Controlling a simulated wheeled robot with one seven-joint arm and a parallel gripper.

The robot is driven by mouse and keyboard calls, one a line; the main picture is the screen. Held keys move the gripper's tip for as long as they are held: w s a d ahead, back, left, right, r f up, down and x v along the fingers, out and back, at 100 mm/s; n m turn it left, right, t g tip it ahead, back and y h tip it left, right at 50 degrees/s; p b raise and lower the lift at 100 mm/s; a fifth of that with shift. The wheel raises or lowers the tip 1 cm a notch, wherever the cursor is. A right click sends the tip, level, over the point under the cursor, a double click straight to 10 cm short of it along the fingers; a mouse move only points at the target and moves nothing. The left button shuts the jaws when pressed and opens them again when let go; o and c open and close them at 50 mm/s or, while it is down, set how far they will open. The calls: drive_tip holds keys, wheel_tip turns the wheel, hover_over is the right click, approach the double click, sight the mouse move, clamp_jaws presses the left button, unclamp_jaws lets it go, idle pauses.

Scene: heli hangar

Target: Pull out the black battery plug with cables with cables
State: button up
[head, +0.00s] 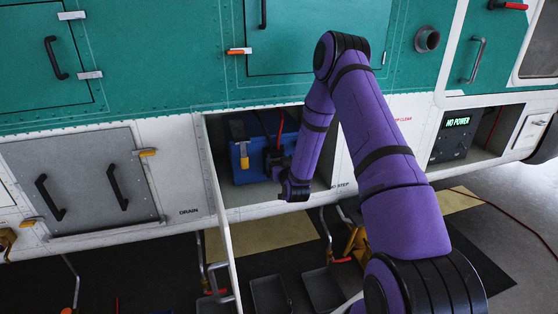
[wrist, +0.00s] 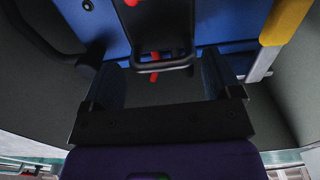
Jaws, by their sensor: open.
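The blue battery (head: 245,165) sits in the open side compartment, and its blue face fills the top of the wrist view (wrist: 215,18). The black battery plug (wrist: 163,22) is on that face, with a looped black handle and red parts beside it. A thick black cable (wrist: 35,40) curves at the upper left of the wrist view. My gripper (wrist: 161,70) is open, its two fingers on either side of the handle's near end, with no clear contact visible. In the head view my gripper (head: 274,160) is in front of the battery, and my wrist hides most of the plug.
A yellow-handled latch (head: 243,157) is on the battery's left front. The open compartment door (head: 220,215) hangs at the left. A panel reading "NO POWER" (head: 457,122) is in the right bay. Grey trays (head: 270,293) lie on the floor below.

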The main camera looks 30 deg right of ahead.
drive_tip(key=shift+x, duration=1.05)
drive_tip(key=c, duration=1)
drive_tip(key=shift+o, duration=0.2)
drive_tip(key=shift+v, duration=1.7)
drive_tip(key=o, duration=1)
drive_tip(key=shift+s+d, duration=0.1)
drive_tip(key=shift+c, duration=0.2)
drive_tip(key=v, duration=1)
drive_tip(key=shift+s, duration=0.35)
